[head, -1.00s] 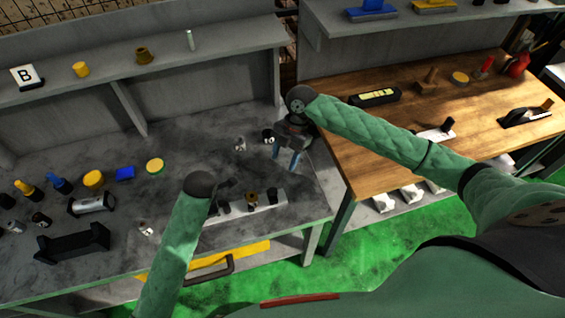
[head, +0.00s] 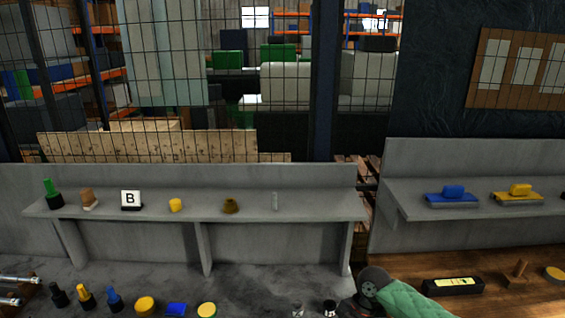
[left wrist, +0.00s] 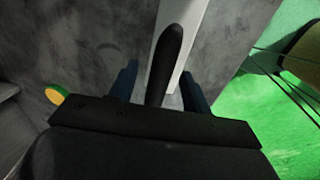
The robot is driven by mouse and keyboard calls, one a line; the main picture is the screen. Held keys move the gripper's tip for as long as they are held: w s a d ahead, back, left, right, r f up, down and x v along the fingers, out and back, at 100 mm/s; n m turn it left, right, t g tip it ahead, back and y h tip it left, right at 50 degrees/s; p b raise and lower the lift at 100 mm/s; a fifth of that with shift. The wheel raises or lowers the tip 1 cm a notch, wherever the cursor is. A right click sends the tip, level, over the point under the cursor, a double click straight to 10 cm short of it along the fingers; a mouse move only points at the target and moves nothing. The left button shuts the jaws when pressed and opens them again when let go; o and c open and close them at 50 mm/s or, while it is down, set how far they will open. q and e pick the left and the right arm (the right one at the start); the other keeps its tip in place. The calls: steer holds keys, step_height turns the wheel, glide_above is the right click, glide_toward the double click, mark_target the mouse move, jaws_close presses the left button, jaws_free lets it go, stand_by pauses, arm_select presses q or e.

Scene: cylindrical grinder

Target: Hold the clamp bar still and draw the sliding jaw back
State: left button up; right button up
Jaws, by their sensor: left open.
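In the left wrist view my left gripper (left wrist: 160,72) is open, its two blue fingers spread. A dark rounded handle (left wrist: 166,62) rises between the fingers, with a gap visible on each side. Behind it runs a pale grey bar (left wrist: 193,38), probably the clamp bar, on the grey bench top. I cannot tell whether the handle belongs to the sliding jaw. The head view shows neither bar nor jaw.
The head view shows a grey bench (head: 255,285) with a shelf (head: 255,211) of small parts. A wooden bench (head: 440,303) stands right. Green floor (left wrist: 262,115) lies beyond the bench edge in the wrist view.

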arm_select(q)
step_height(320, 180, up, 10)
steer(key=s, duration=0.2)
stand_by(0.4)
